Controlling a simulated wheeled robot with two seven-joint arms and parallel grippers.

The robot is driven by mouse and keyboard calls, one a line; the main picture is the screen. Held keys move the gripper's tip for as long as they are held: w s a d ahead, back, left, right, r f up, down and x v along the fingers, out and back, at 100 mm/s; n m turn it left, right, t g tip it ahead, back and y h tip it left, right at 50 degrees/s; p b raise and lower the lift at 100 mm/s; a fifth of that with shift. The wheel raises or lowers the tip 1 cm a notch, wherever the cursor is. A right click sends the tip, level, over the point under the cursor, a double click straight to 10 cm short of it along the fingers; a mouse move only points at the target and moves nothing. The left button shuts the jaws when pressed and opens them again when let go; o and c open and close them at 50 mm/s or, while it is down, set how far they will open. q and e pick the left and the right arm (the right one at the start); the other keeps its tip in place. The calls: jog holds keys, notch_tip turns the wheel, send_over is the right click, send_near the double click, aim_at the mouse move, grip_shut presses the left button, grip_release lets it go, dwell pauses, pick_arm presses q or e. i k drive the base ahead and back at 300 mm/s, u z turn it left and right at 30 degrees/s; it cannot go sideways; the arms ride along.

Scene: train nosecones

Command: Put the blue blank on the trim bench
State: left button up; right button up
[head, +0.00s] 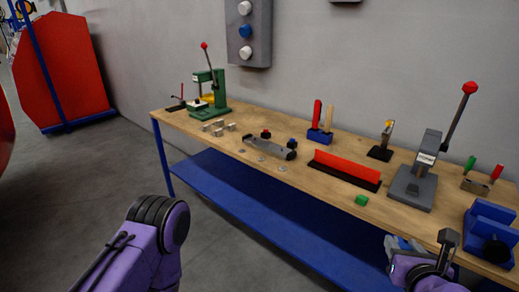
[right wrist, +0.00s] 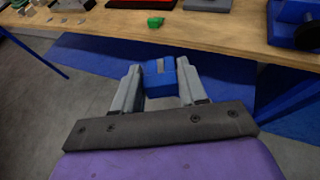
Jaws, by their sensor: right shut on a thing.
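The blue blank (right wrist: 160,82) is a small block with a notched top, held between the two grey fingers of my right gripper (right wrist: 158,88) in the right wrist view. In the head view my right gripper (head: 396,243) is at the lower right, by the bench's front edge; the blank is hard to make out there. A long wooden-topped bench (head: 300,183) stands against the wall; no label shows whether it is the trim bench. In the right wrist view its front edge (right wrist: 200,47) lies beyond the blank. My left arm shows at lower left, its gripper out of view.
The bench carries a green press (head: 210,95), a grey lever press (head: 418,180), a red strip in a black holder (head: 345,168), a green block (head: 361,200) and a blue vise (head: 490,230). A blue lower shelf (head: 235,190) runs underneath. Bare wood lies around the green block.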

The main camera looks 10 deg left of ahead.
aim_at(288, 135)
jog(key=u, duration=0.75)
jog(key=i, duration=0.55)
jog(key=u, duration=0.8)
jog(key=i, duration=0.9)
jog(key=z, duration=0.4)
jog(key=i, duration=0.9)
jog(key=z, duration=0.8)
